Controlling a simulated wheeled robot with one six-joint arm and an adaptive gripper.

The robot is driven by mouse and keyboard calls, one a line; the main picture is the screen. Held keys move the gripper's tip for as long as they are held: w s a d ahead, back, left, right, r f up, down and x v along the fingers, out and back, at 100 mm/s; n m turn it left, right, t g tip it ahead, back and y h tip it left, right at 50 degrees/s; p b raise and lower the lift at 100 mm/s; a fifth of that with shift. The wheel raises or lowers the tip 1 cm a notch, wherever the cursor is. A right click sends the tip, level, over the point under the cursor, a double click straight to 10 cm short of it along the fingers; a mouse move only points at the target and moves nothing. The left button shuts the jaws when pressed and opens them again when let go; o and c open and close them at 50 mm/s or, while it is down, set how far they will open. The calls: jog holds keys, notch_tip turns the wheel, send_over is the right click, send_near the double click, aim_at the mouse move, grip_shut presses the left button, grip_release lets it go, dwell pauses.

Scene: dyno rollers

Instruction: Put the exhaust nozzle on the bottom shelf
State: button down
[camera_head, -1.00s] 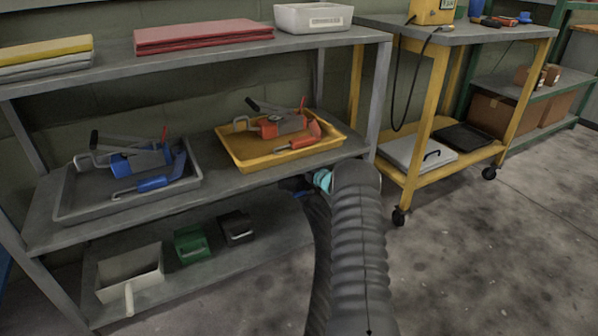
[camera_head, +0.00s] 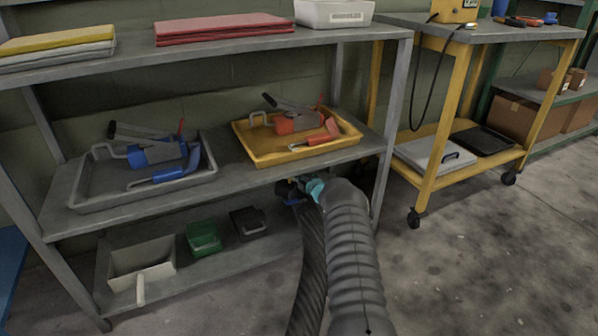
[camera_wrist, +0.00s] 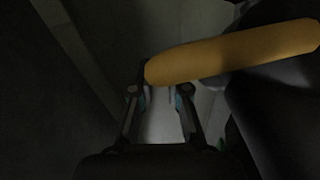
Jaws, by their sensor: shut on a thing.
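My gripper (camera_head: 292,188) is small and dark in the head view, mostly hidden beyond my own arm, at the right end of the shelf unit between the middle and bottom shelves. In the wrist view my gripper (camera_wrist: 160,92) is shut on the exhaust nozzle, whose orange-yellow handle-like part (camera_wrist: 235,52) crosses in front of the fingertips. The nozzle's exact grip and outlet are hidden or too dark to tell. A dark ribbed hose (camera_head: 312,262) hangs down from beside my gripper. The bottom shelf (camera_head: 215,268) is grey, with bare room at its right part.
On the bottom shelf stand a beige bin with brush (camera_head: 142,264), a green box (camera_head: 203,237) and a black box (camera_head: 248,223). The middle shelf holds a grey tray (camera_head: 85,200) and a yellow tray (camera_head: 262,158) with tools. A yellow cart (camera_head: 437,180) stands right.

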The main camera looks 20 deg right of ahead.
jog(key=shift+f, duration=0.6)
jog(key=c, duration=1.2)
grip_release()
jog(key=shift+f, duration=0.2)
jog(key=shift+o, duration=0.2)
jog(key=shift+s+r, duration=0.1)
jog(key=r+p, duration=0.1)
jog(key=p, duration=0.1)
send_over(313, 202)
jog(key=shift+w+d+r, duration=0.15)
jog(key=shift+w+d, duration=0.05)
jog(key=shift+w, duration=0.1)
